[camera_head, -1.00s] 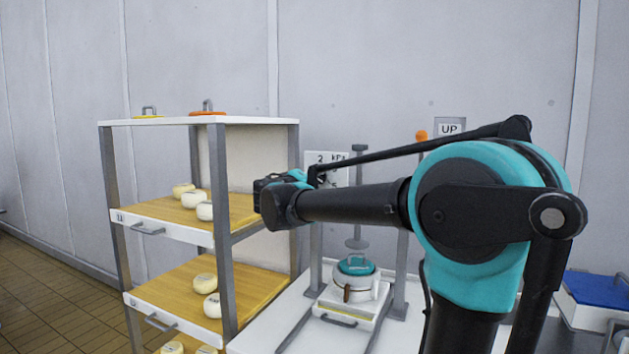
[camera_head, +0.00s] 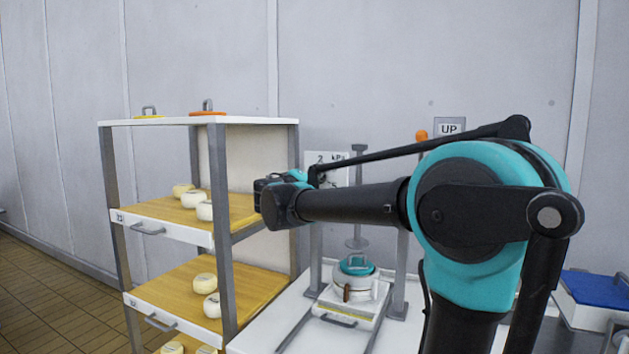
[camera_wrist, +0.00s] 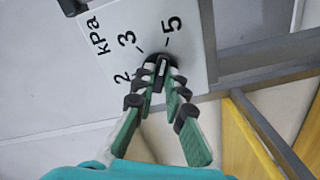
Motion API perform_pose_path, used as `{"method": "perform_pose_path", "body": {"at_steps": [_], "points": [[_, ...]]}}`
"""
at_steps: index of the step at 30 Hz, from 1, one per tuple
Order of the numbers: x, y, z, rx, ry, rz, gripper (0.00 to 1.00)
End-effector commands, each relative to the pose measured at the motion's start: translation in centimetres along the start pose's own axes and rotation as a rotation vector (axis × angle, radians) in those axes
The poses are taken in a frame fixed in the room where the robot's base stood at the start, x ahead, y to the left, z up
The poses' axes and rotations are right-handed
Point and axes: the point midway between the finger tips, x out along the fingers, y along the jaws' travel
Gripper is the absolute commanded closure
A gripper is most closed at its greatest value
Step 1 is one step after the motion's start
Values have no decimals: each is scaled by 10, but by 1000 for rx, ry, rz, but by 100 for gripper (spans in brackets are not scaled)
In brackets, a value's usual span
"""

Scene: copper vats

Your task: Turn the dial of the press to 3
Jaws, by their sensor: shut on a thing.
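The press's white dial panel (camera_wrist: 130,28) carries the marks kPa, 2, 3 and 5 in the wrist view. My gripper (camera_wrist: 160,74) is shut on the dark dial (camera_wrist: 163,60), with one finger on each side of its grip bar. The fingers hide much of the dial, so I cannot tell exactly which mark it points to. In the head view the panel (camera_head: 322,158) is partly behind my arm and the dial is hidden. The press (camera_head: 356,200) stands on the white table, with a teal-lidded mould (camera_head: 357,266) below its plunger.
A rack (camera_head: 219,180) with white cheeses on wooden shelves stands close to the left of the press. An orange-tipped lever (camera_head: 421,136) stands beside an UP sign (camera_head: 450,129). A blue-lidded box (camera_head: 597,286) is at the right. The floor at left is clear.

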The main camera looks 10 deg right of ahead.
Motion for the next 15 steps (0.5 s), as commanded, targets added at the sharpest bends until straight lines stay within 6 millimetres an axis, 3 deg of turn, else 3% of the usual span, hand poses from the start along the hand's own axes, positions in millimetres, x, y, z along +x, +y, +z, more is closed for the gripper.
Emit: {"method": "perform_pose_path", "body": {"at_steps": [15], "points": [[0,0,0,-377,0,-1,100]]}}
